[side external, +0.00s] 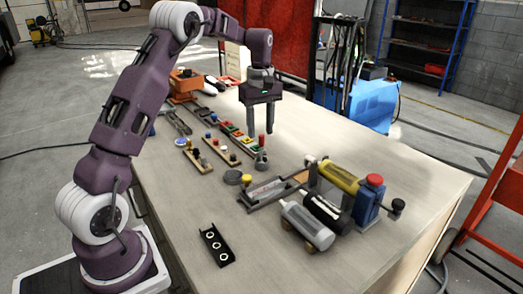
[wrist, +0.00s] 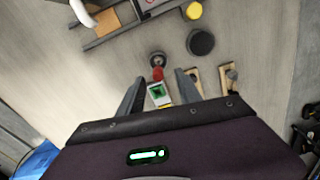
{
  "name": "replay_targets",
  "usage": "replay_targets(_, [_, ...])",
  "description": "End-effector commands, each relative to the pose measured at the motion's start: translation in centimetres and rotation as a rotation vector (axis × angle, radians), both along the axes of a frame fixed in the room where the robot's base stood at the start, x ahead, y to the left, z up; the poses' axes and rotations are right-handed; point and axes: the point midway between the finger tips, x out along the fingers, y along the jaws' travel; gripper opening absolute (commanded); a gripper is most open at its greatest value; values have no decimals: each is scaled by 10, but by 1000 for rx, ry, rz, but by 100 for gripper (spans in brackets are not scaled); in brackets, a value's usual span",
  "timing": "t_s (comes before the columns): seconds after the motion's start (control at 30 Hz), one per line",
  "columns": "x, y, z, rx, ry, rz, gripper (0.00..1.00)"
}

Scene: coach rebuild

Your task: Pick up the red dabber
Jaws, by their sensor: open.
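The red dabber (wrist: 157,73) shows in the wrist view as a small red knob next to a dark round piece. In the side view a small red top (side external: 261,140) shows just below the fingertips, at the near end of a row of coloured pads. My gripper (side external: 260,135) is open and empty, pointing down above that end of the row. In the wrist view the red knob lies between the two fingertips (wrist: 159,76). The exact height gap between fingertips and knob cannot be told.
A green pad (wrist: 158,92) lies close to the knob. Wooden strips with pegs (side external: 197,160) lie to the left. A dark round pot (side external: 232,177) and a rack with cylinders (side external: 338,178) stand nearer the camera.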

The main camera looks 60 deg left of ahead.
Motion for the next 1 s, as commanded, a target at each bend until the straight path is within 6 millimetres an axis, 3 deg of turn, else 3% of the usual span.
replay_targets(0.2, [2,-2,-39,-2,1,-2,41])
replay_targets(0.47, [2,-2,-45,0,-2,-4,41])
replay_targets(0.7, [2,-3,-45,0,-2,-4,0])
replay_targets(1.0, [2,-3,-44,0,-2,-4,0])
